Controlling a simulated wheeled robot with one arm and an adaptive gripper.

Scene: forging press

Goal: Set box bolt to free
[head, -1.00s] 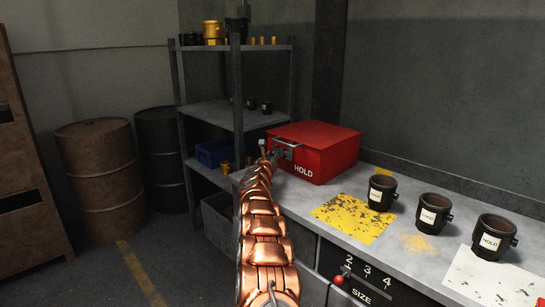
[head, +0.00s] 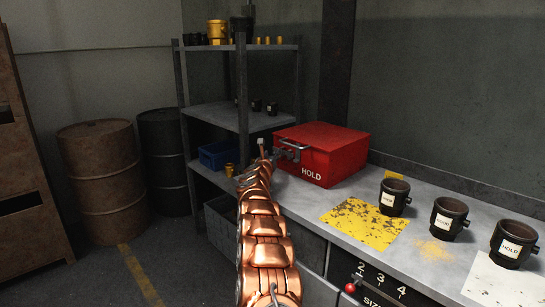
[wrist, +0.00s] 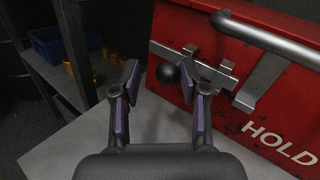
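The red box (head: 335,158) marked HOLD sits on the grey bench, and its front also shows in the wrist view (wrist: 290,110). Its bolt (wrist: 210,70) is a grey metal bar across the front, with a dark round knob (wrist: 168,73) at its left part. My gripper (wrist: 163,76) is open, one finger on each side of the knob in the wrist view. I cannot tell whether either finger touches it. In the head view my gripper (head: 268,153) is small, at the box's left front side, and the bolt is hard to make out there.
A thick grey handle (wrist: 268,42) juts from the box front, close right of my gripper. Black cups (head: 449,218) stand along the bench, beside a yellow worn plate (head: 365,223). A shelf rack (head: 240,118) with a blue bin (head: 219,154) stands behind on the left.

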